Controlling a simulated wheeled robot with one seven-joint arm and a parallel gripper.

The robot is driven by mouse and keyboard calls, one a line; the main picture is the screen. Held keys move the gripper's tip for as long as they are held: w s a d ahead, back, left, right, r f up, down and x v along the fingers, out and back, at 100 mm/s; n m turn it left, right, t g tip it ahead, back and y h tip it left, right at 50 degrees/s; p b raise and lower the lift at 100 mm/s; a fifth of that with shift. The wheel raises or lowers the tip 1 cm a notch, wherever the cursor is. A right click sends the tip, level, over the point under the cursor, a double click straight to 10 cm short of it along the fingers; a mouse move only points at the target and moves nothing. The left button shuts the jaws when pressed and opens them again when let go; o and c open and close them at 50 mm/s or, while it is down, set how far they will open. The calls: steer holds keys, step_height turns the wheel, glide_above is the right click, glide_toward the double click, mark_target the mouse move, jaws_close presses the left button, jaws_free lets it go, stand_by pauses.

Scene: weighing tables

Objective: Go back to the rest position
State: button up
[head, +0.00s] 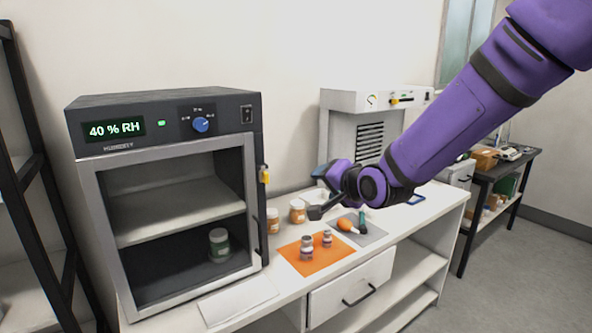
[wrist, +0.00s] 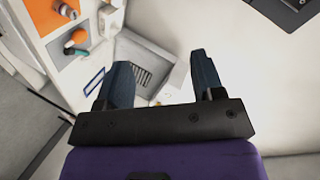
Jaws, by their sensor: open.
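My purple arm reaches in from the upper right in the head view. My gripper (head: 320,192) hangs in the air above the white bench (head: 432,212), in front of the grey-white device. In the wrist view my gripper (wrist: 163,70) shows two dark blue fingers spread apart with nothing between them. The fingers point toward the bench and wall area. No object is seen touching the gripper. The rest position itself is not marked in either view.
An orange mat (head: 318,262) holds small bottles; orange-labelled jars (head: 297,211) stand behind. A grey mat (head: 376,236) holds tools. A device (head: 345,101) stands behind my gripper.

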steer(key=s+d+r+n+g+h, duration=0.2)
steer(key=s+d+r+h, duration=0.2)
steer(key=s+d, duration=0.4)
steer(key=s+d+r+n+g, duration=0.1)
steer(key=s+d, duration=0.4)
steer(key=s, duration=0.3)
steer(key=s+d+r+n+g+h, duration=0.1)
steer(key=s+d+g, duration=0.1)
steer(key=s+d, duration=0.3)
steer(key=s+d+r+n+g+h, duration=0.1)
steer(key=s+d, duration=0.4)
steer(key=s, duration=0.6)
steer(key=shift+s+n+g, duration=0.3)
steer(key=shift+n+g, duration=0.2)
steer(key=shift+r, duration=0.1)
steer(key=shift+c, duration=0.3)
